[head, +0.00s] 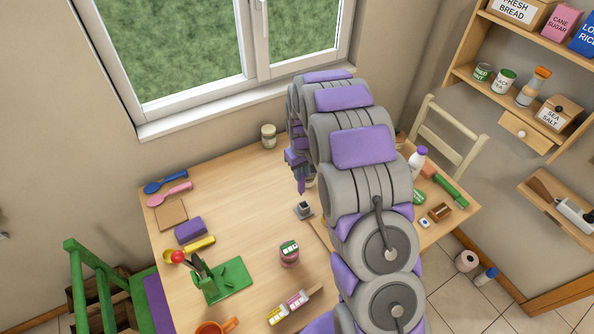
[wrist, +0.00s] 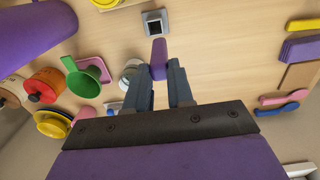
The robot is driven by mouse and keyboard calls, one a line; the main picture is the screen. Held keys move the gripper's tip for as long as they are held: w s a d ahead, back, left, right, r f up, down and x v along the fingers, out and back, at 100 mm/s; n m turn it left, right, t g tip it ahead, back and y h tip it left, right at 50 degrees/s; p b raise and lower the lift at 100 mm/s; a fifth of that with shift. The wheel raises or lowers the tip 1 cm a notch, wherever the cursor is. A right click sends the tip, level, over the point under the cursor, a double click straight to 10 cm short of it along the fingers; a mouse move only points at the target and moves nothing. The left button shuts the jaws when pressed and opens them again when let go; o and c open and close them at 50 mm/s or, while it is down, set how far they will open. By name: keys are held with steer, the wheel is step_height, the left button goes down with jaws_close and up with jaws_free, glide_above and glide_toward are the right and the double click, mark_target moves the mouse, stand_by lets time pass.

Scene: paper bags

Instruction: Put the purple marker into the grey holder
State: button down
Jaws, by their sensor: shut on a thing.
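The purple marker (head: 301,186) is held pointing down in my gripper (head: 299,170). In the wrist view, the marker (wrist: 158,58) sits between the two fingers of my gripper (wrist: 163,72), which is shut on it. The grey holder (head: 304,212) stands on the wooden table, just below the marker's lower end in the head view. In the wrist view, the holder (wrist: 155,16) is a small square block with a dark opening, ahead of the marker's tip. The marker appears apart from the holder. My arm hides part of the table to the right.
On the table (head: 230,232), a jar (head: 269,136) stands by the window. A labelled can (head: 289,254) is in front of the holder. A purple block (head: 189,230), spoons and a green stand (head: 226,280) are at left. Table surface left of the holder is clear.

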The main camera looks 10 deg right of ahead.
mark_target(304, 182)
step_height(304, 182, down, 5)
steer(key=shift+s+a+f, duration=0.1)
steer(key=shift+f, duration=0.05)
steer(key=shift+a, duration=0.3)
steer(key=shift+d, duration=0.9)
stand_by(1.6)
